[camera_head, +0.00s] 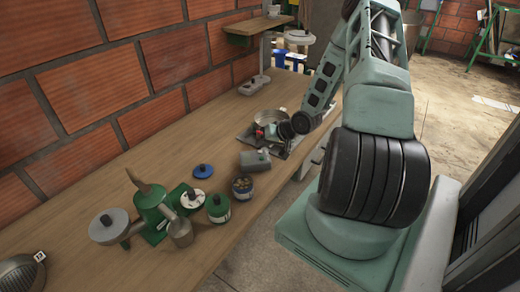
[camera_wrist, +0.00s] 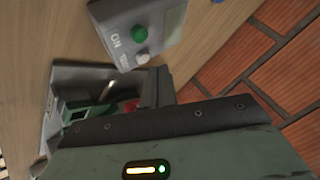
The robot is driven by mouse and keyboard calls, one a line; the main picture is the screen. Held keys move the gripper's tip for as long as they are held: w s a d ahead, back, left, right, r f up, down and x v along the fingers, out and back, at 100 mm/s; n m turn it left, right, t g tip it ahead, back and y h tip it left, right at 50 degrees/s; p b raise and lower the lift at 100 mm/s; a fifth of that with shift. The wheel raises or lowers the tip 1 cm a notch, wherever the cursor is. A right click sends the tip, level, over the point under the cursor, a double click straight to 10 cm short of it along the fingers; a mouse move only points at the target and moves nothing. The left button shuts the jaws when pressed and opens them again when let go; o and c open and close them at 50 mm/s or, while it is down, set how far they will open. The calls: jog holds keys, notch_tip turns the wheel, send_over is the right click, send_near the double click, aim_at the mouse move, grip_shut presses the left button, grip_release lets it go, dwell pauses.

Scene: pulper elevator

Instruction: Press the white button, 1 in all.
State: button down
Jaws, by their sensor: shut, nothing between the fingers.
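The white button (camera_wrist: 142,57) is a small round knob on a grey control box (camera_wrist: 118,20) in the wrist view. It sits just below a green button (camera_wrist: 139,33), near the printed labels. In the head view the box (camera_head: 255,161) lies on the wooden table, and its buttons are too small to make out. My gripper (camera_head: 268,131) is shut and empty, low over the table just beyond the box. It appears apart from the white button. In the wrist view my gripper's body fills the bottom of the picture.
A metal tray (camera_head: 243,134) with a pot (camera_head: 270,117) is close to my gripper. A blue lid (camera_head: 203,171), jars and a green pulper (camera_head: 150,207) stand nearer on the table (camera_head: 110,165). A brick wall (camera_head: 100,90) runs along its left side.

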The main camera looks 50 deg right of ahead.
aim_at(263, 154)
notch_tip(263, 154, up, 5)
jog(key=p, duration=0.4)
jog(key=shift+p, duration=0.35)
dwell(0.3)
dwell(0.5)
